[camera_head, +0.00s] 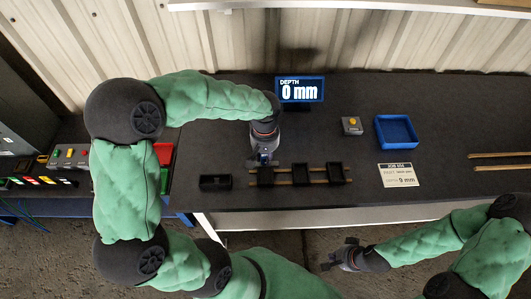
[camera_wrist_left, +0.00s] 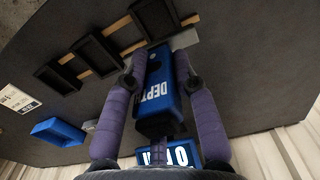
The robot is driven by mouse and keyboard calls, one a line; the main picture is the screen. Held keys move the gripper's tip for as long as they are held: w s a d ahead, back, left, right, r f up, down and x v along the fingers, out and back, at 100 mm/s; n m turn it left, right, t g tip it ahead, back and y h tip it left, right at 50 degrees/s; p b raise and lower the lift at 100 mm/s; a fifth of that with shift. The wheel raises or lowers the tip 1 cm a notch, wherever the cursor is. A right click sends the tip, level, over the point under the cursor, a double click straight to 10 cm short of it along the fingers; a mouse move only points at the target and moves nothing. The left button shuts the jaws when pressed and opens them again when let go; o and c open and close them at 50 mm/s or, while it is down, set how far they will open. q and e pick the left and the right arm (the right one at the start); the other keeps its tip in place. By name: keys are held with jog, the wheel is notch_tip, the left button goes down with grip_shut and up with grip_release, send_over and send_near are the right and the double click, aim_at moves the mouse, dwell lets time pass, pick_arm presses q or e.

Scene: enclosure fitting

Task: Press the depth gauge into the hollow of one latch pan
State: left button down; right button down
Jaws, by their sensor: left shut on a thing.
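My left gripper (camera_head: 264,160) is shut on the depth gauge, a blue block marked DEPTH (camera_wrist_left: 155,95), clearly seen between the fingers in the left wrist view. It holds the gauge close to the left-hand pan of the row. Several black latch pans (camera_head: 300,174) with open hollows sit in a row on wooden rails; they also show in the left wrist view (camera_wrist_left: 97,57). The gauge partly hides the nearest pan in the wrist view, and I cannot tell whether they touch. My right gripper (camera_head: 337,257) is open and empty, in front of the table edge.
A black block (camera_head: 215,183) lies left of the row. A display (camera_head: 300,90) reading DEPTH 0 mm stands behind. A button box (camera_head: 351,126), a blue tray (camera_head: 396,146) and a job card (camera_head: 398,176) showing 9 mm are right. Wooden strips (camera_head: 500,168) lie far right.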

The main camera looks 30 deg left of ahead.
aim_at(265, 165)
pick_arm(q)
jog(key=shift+f+b, duration=1.7)
jog(key=shift+f, duration=1.1)
jog(key=shift+f+b, duration=0.2)
jog(key=shift+b, duration=0.3)
jog(key=shift+r, duration=0.1)
jog(key=shift+r+p, duration=2.55)
jog(key=shift+r, duration=0.9)
